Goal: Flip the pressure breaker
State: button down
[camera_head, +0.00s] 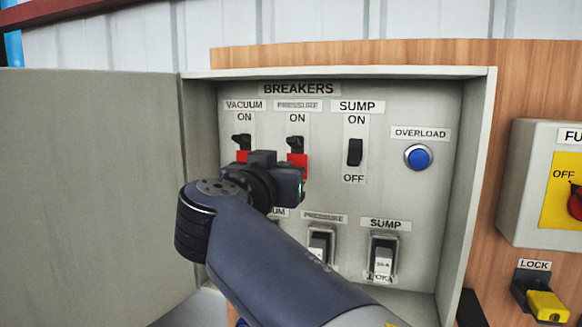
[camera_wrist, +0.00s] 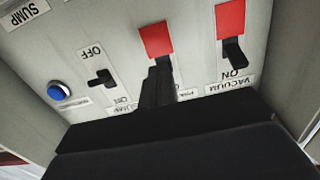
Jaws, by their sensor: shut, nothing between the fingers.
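The pressure breaker (camera_head: 296,143) is a black toggle in the top row, middle of three. Its lever sits up by the ON label, with a red patch below it. In the wrist view, which is upside down, its red patch (camera_wrist: 156,38) is clear and the lever is partly hidden by the fingers. My gripper (camera_wrist: 157,80) is shut and empty, with its fingertips right at this lever; I cannot tell whether they touch. In the head view my gripper (camera_head: 280,172) is just below the lever and hides the OFF area.
The vacuum breaker (camera_head: 242,143) is close on the left, also up with red showing. The sump breaker (camera_head: 355,152) and blue overload button (camera_head: 418,157) are on the right. Lower switches (camera_head: 383,255) sit beneath. The open cabinet door (camera_head: 90,190) bounds the left side.

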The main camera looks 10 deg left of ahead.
jog(key=s+b, duration=0.2)
jog(key=s, duration=0.3)
jog(key=shift+s+a+b, duration=0.1)
jog(key=shift+a+b, duration=0.1)
jog(key=shift+b, duration=0.15)
jog(key=w+p, duration=0.5)
jog(key=w, duration=0.2)
jog(key=shift+d+r, duration=0.25)
jog(key=shift+d, duration=0.05)
jog(key=shift+w, duration=0.1)
jog(key=shift+f, duration=0.1)
